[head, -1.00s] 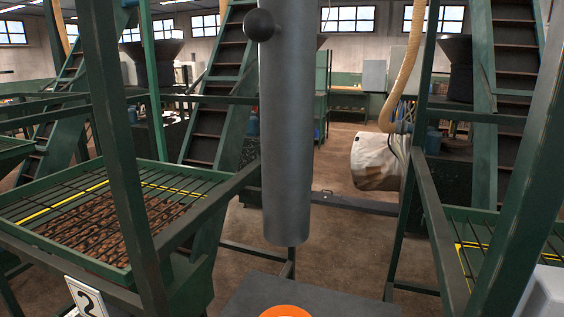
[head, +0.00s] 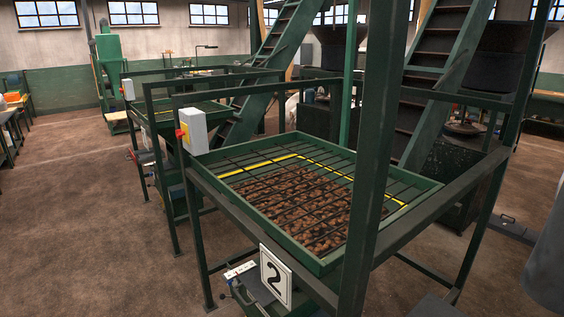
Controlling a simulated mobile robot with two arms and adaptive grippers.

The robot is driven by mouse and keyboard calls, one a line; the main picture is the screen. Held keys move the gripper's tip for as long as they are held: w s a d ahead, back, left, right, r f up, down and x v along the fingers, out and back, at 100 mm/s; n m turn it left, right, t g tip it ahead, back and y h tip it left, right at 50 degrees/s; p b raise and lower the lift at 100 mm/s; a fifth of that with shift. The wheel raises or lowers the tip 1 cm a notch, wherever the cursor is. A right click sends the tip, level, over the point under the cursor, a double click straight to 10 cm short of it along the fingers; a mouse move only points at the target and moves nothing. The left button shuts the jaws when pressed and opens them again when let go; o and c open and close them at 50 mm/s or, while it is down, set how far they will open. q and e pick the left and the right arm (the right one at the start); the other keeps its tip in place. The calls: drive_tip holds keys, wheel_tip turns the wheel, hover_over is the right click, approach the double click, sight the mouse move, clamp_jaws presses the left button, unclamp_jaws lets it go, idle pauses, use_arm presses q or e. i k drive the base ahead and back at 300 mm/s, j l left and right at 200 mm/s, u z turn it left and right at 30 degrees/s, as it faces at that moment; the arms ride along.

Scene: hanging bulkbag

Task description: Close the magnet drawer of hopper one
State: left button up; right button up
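A green hopper (head: 322,262) with a white number 2 plate (head: 276,278) stands in the middle of the head view, with brown lumps under its bar grate. Below its left front edge, beside the plate, is a small pale drawer-like part (head: 240,270) with a dark knob under it; I cannot tell whether it is open or shut. Another green hopper (head: 190,117) stands behind to the left, with a small pale plate (head: 146,137) too small to read. A red and dark part (head: 138,157) sticks out low on its side. No hopper marked one can be made out. Neither gripper is in view.
A grey switch box (head: 193,131) with a red knob sits on the near hopper's corner. Green frame posts (head: 372,150) and stair-like conveyors (head: 275,60) stand close by. The brown floor (head: 80,220) at left is wide and clear. A bench (head: 8,130) stands at the far left.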

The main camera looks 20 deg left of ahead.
sight(142, 156)
drive_tip(key=i+j+u, duration=0.2)
drive_tip(key=j+u, duration=0.2)
drive_tip(key=i+j+u, duration=0.25)
drive_tip(key=u, duration=0.15)
drive_tip(key=i+j+u, duration=0.15)
drive_tip(key=i+u, duration=0.25)
drive_tip(key=i+j+u, duration=0.15)
drive_tip(key=u, duration=0.25)
drive_tip(key=i+l, duration=0.05)
